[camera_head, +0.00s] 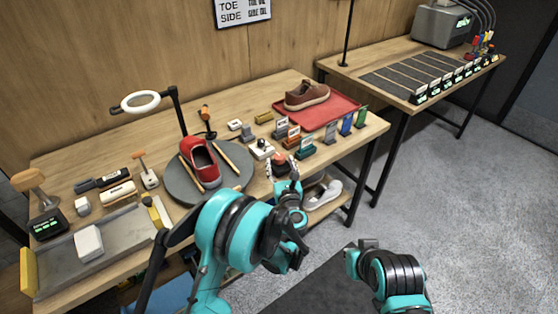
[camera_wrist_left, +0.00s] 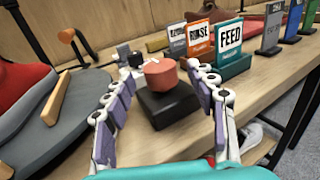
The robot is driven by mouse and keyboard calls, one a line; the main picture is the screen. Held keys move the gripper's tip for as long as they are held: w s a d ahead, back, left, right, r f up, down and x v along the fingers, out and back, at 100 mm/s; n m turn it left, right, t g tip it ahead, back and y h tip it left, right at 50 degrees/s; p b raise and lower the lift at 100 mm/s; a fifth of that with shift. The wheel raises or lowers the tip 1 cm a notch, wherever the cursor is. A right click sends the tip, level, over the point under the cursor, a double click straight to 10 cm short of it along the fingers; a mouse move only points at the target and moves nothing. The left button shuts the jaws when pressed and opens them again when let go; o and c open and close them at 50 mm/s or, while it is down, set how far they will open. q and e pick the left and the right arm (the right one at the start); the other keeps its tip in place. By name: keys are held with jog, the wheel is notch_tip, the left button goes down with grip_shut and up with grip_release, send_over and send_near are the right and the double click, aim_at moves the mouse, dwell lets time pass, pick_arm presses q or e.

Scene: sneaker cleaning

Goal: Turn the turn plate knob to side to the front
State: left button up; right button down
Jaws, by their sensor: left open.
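The turn plate knob (camera_wrist_left: 161,73) is a round red cap on a black box base (camera_wrist_left: 168,104) at the table's front edge. It also shows in the head view (camera_head: 279,158), just beyond my left gripper (camera_head: 287,181). In the left wrist view my left gripper (camera_wrist_left: 164,78) is open, with one finger on each side of the knob. I cannot tell whether either finger touches it. The grey round turn plate (camera_head: 239,181) carries a red shoe (camera_head: 201,161), and its edge shows in the left wrist view (camera_wrist_left: 62,118). My right gripper (camera_head: 361,257) is low, over the floor.
Label stands, including FEED (camera_wrist_left: 230,42) and RINSE (camera_wrist_left: 201,45), stand close behind the knob. A red tray (camera_head: 338,111) with a brown shoe (camera_head: 307,95) is at the back right. A ring lamp (camera_head: 140,102) rises behind the plate. A white shoe (camera_head: 325,192) sits below the tabletop.

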aim_at(277, 161)
pick_arm(q)
jog(key=shift+w+a+b, duration=0.15)
jog(key=shift+w, duration=0.7)
jog(key=shift+w+a+b, duration=0.1)
jog(key=shift+w+b, duration=0.05)
jog(key=shift+w, duration=0.65)
jog(key=c, duration=1.2)
jog(key=shift+m+h, duration=0.3)
jog(key=shift+h, duration=0.2)
jog(key=m+h, duration=0.3)
jog(key=h, duration=0.2)
jog(key=shift+a, duration=0.1)
jog(key=shift+m+g+h, duration=1)
jog(key=shift+m+h, duration=0.9)
jog(key=shift+h, duration=0.7)
